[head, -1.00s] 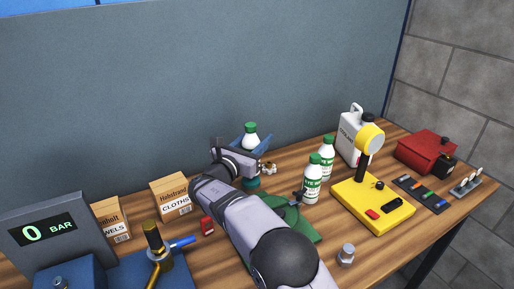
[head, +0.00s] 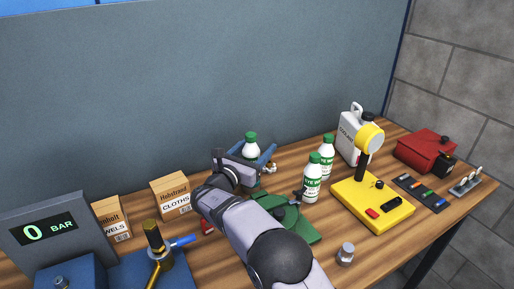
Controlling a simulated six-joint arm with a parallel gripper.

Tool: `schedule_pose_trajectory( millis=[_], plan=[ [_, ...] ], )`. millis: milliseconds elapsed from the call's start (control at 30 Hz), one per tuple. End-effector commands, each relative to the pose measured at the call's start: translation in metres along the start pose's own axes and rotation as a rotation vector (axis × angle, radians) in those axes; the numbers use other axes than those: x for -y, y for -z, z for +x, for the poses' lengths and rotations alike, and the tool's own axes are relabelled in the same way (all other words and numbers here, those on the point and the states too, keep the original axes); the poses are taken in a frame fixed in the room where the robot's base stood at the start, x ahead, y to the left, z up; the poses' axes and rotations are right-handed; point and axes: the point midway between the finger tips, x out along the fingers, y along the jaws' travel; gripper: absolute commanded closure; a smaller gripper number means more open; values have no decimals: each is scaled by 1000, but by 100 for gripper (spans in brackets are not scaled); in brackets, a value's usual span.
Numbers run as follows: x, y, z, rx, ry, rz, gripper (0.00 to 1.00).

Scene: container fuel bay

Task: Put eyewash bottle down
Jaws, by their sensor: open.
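One white eyewash bottle with a green cap (head: 251,142) stands upright at the back of the bench, beyond my arm. My gripper (head: 254,158) is open around it, with a blue finger on each side. The bottle's lower part and foot are hidden behind my gripper and wrist, so I cannot tell what it rests on. Two more white bottles with green caps and green labels stand to the right, a nearer one (head: 312,182) and a farther one (head: 327,160).
A green plate (head: 298,228) lies partly under my arm. A yellow box with a lamp (head: 374,203), a white jug (head: 350,148) and a red case (head: 425,150) are on the right. A cloths box (head: 172,196) is left. A blue-grey wall (head: 180,90) rises behind.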

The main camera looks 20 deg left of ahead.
Motion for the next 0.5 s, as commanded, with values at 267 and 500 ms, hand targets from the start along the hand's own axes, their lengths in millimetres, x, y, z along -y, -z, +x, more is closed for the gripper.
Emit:
schedule_pose_trajectory(
  millis=[267,500],
  plan=[
    [-1,-1,-10,0,-2,0,40],
    [-1,0,-43,0,-3,0,40]
  ],
)
